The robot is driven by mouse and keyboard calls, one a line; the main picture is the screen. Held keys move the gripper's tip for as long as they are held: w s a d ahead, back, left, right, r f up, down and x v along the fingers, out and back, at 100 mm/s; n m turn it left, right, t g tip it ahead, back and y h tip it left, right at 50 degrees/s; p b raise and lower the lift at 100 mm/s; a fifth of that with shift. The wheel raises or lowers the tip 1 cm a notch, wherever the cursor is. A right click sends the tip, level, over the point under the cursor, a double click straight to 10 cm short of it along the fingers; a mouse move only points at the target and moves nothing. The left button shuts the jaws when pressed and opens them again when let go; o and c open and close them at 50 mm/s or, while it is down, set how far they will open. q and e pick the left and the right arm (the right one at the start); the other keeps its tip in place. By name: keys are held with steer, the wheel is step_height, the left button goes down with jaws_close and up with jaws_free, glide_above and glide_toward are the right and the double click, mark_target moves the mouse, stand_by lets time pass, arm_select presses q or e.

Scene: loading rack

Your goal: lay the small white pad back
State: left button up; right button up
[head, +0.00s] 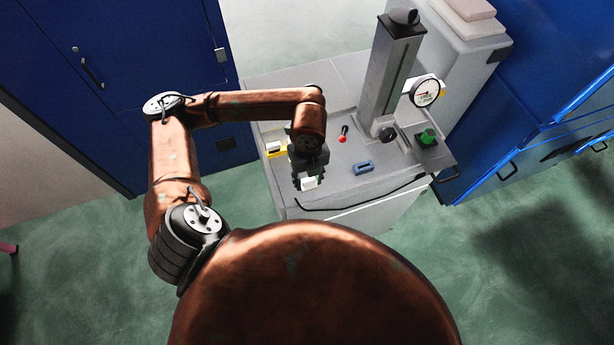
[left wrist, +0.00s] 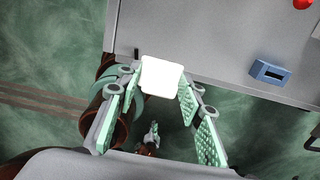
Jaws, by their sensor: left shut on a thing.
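The small white pad (head: 309,184) is at the tips of my left gripper (head: 308,178) in the head view, near the front left edge of the grey bench top. In the left wrist view the pad (left wrist: 162,77) looks like a white square between the green-padded fingers. My left gripper is shut on it. The pad appears in front of the bench edge in the left wrist view; its height above the top cannot be told.
On the grey bench (head: 345,186) are a yellow holder with a white piece (head: 275,149), a red-tipped lever (head: 342,138), a blue block (head: 363,166) and a green knob (head: 428,137). A tall column (head: 390,70) with a dial gauge (head: 424,92) stands behind. Blue cabinets flank the bench.

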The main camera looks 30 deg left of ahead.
arm_select(q)
steer(key=w+f, duration=0.1)
steer(key=w+a+f, duration=0.1)
steer(key=f, duration=0.1)
steer(key=a+f+p, duration=0.1)
steer(key=shift+w+f, duration=0.2)
steer(key=shift+w, duration=0.2)
steer(key=f, duration=0.3)
steer(key=shift+w+a+f+p, duration=0.15)
steer(key=shift+w+p, duration=0.1)
steer(key=shift+p, duration=0.15)
steer(key=o, duration=1)
steer(key=shift+f, duration=0.1)
step_height(320, 180, up, 8)
steer(key=b, duration=0.3)
steer(key=shift+f, duration=0.15)
